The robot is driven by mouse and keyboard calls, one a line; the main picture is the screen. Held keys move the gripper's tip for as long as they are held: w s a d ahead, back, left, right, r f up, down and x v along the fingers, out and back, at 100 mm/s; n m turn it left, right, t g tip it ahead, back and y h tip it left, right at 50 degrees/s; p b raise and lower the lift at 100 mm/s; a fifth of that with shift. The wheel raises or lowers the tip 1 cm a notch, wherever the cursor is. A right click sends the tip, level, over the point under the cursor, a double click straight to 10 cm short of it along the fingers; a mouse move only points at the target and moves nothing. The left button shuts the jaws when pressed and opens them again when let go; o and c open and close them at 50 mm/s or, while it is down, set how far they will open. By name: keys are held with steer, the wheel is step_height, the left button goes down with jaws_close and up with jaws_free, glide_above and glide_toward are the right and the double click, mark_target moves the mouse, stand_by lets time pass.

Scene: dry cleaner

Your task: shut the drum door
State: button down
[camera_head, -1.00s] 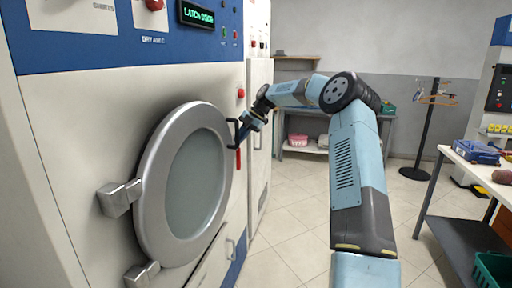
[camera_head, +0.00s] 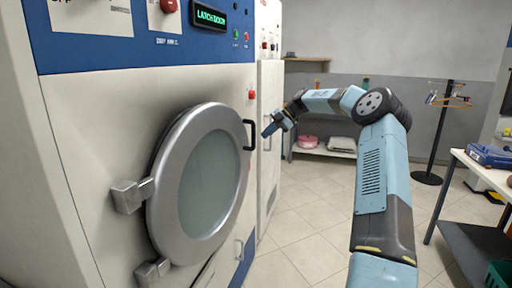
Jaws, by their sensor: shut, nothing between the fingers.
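The drum door (camera_head: 199,180) is a round grey metal ring with a glass window, on the front of a white and blue machine. Its hinges (camera_head: 132,195) are on the left side. A black handle (camera_head: 250,134) stands at its right edge. The door lies close against the front, seemingly tilted a little; I cannot tell whether it is fully flush. The display (camera_head: 209,17) above glows green with what looks like "LATCH DOOR". My gripper (camera_head: 267,132) is shut and empty, just right of the handle, with a small gap in the picture.
A red button (camera_head: 252,95) sits on the machine front above the handle. A white table (camera_head: 485,170) stands at the right, with a blue case (camera_head: 489,156) on it. A black coat stand (camera_head: 438,135) is behind. The tiled floor between is clear.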

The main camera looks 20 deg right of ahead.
steer(key=s+d+f+m+t+y, duration=0.2)
steer(key=s+f+m+t+y, duration=0.25)
steer(key=f, duration=0.25)
steer(key=s+d+m+t, duration=0.2)
steer(key=s+m+t, duration=0.4)
steer(key=s+m, duration=0.4)
steer(key=x, duration=1.4)
steer(key=shift+w+h, duration=0.35)
